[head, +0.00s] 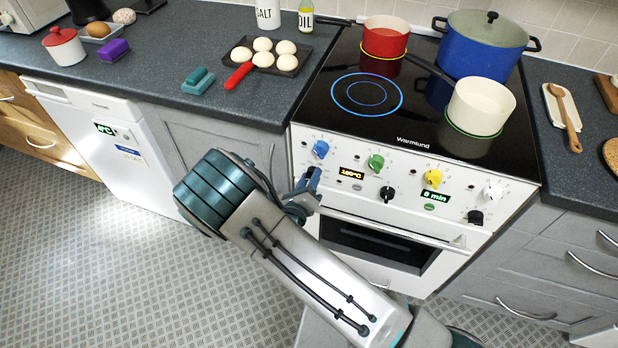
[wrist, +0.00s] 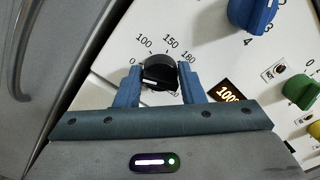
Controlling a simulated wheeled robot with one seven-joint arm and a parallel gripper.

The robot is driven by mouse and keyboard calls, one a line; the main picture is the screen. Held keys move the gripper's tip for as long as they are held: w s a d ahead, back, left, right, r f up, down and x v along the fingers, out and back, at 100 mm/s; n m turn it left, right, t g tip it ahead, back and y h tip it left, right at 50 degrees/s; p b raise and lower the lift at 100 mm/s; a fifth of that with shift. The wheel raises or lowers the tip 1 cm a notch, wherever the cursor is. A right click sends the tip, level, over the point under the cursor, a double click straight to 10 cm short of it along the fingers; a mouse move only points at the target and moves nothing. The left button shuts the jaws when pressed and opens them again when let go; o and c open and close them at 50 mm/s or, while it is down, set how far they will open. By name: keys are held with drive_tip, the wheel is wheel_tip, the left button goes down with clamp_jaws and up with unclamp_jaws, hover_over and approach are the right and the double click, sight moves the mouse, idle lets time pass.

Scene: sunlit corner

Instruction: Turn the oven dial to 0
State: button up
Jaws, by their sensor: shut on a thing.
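The oven dial (wrist: 159,68) is a black knob on the white stove front. Printed around it are 0 at the left, then 100, 150 and 180 toward the right. I cannot tell surely which number its mark faces. My gripper (wrist: 160,78) has one blue finger on each side of the dial and is shut on it. In the head view my gripper (head: 306,183) is at the left end of the panel and hides most of the dial. The orange display (head: 352,172) beside it seems to read 100°C.
Close by are a blue knob (head: 320,149), a green knob (head: 375,163) and another black knob (head: 387,194). The oven handle (head: 390,228) runs below the panel. Pots stand on the hob, including a white one (head: 482,106). The floor at the left is clear.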

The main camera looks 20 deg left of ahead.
drive_tip(key=o, duration=1)
drive_tip(key=shift+c, duration=0.2)
drive_tip(key=shift+s, duration=0.1)
drive_tip(key=s+a+b, duration=0.1)
drive_tip(key=s, duration=1.2)
drive_tip(key=shift+s, duration=0.35)
